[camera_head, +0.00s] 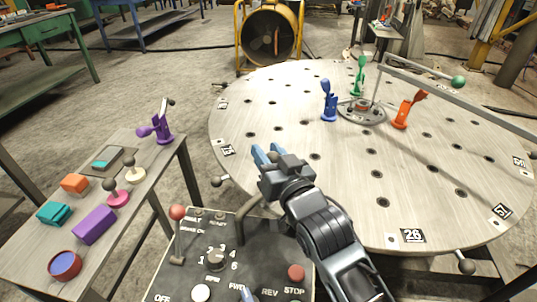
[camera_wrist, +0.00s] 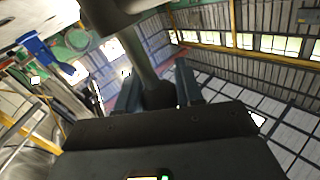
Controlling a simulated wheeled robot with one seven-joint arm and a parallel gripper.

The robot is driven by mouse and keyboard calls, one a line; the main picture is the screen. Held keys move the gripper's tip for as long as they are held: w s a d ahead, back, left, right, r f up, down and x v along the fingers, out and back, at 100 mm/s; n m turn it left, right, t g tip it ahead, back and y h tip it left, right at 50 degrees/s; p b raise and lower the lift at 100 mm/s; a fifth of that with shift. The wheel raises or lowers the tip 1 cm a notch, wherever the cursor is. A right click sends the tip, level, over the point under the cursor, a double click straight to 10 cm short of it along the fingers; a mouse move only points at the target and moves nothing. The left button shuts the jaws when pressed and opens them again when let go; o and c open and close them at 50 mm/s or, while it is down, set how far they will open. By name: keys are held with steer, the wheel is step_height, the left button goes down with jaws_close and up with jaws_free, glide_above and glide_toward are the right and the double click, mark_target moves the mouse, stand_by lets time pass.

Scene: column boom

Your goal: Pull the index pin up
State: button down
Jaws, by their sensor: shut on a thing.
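My gripper (camera_head: 266,154) is over the near left part of the round plate, its blue fingers pointing away from the robot. In the wrist view its fingers (camera_wrist: 158,92) are shut on the dark rounded end of a grey rod (camera_wrist: 142,62). This looks like the index pin; its lower part and seat cannot be made out. In the head view the gripper hides the held part.
A side table (camera_head: 135,180) at left holds several coloured items.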

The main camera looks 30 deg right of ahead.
steer(key=shift+r, duration=0.35)
steer(key=c, duration=1.1)
jaws_free()
steer(key=o, duration=0.3)
steer(key=shift+f, duration=0.1)
steer(key=shift+o, duration=0.2)
steer(key=s, duration=0.7)
steer(key=shift+s+a, duration=0.15)
steer(key=shift+s, duration=0.25)
